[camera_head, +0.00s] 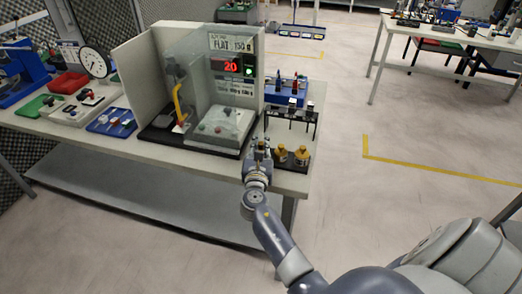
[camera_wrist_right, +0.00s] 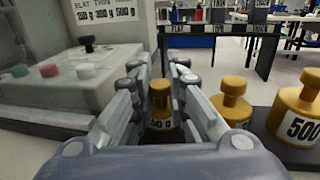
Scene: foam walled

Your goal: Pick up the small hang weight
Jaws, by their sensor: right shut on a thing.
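The small hang weight (camera_wrist_right: 161,106) is a brass-coloured piece with a knob on top and a white label, partly hidden. It sits between the two fingers of my right gripper (camera_wrist_right: 160,85), which is shut on it in the right wrist view. In the head view my right gripper (camera_head: 259,146) is at the front right edge of the bench, and the held weight is hidden there. My left gripper is not in view.
A middle brass weight (camera_wrist_right: 232,103) and a larger one marked 500 (camera_wrist_right: 298,118) stand on a dark base right of the gripper. A clear-walled test station (camera_head: 222,90) with a red "20" display stands left. A black rack (camera_head: 291,115) is behind.

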